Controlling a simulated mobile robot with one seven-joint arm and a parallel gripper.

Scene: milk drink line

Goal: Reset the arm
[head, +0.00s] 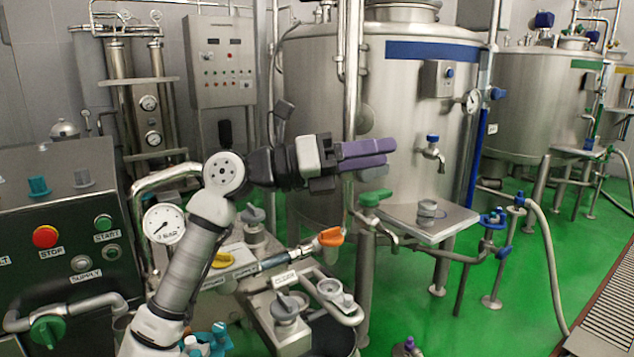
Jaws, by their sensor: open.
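My gripper (372,157) is in the middle of the head view, with purple fingers pointing to the right. It is open and nothing shows between the fingers. My arm rises from the bottom left, bends at a grey and white joint, and runs level to the gripper. The gripper appears in front of the large steel tank (420,95), above the level of the green-handled valve (374,197). I cannot tell the exact distance to the tank.
A control panel with a red stop button (46,236) stands at the left. An orange valve handle (331,237) and a pressure gauge (164,223) are near my arm. A small steel table (455,222) and a hose (540,250) are at right. Green floor (470,325) is open at lower right.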

